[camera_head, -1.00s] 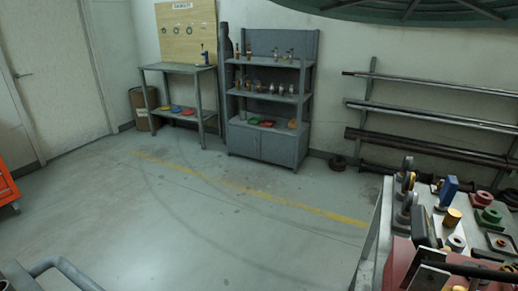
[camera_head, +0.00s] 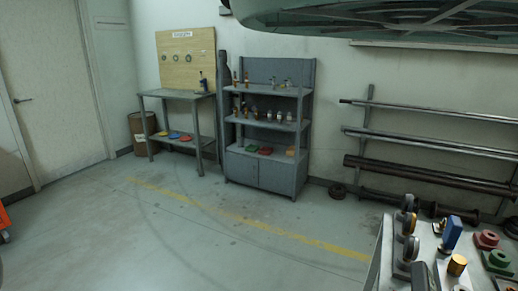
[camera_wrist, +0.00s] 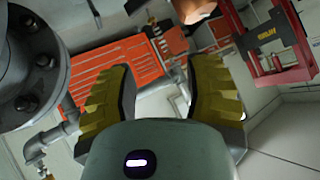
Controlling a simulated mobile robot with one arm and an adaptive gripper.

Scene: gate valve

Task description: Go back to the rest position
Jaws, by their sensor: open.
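My gripper (camera_wrist: 162,85) shows in the wrist view with its two yellow-ridged fingers spread wide apart. It is open, and nothing is held between the fingers. A grey bolted flange (camera_wrist: 40,65) with a thin pipe below it fills the left side of the wrist view, beside the left finger. I cannot tell the gap between them. My gripper cannot be made out in the head view.
The wrist view shows an orange cabinet (camera_wrist: 92,72) behind the fingers and a red stand (camera_wrist: 275,45) at upper right. In the head view, a workbench (camera_head: 376,255) with loose parts stands lower right, a shelf unit (camera_head: 262,172) and side table (camera_head: 175,94) behind; the middle floor is clear.

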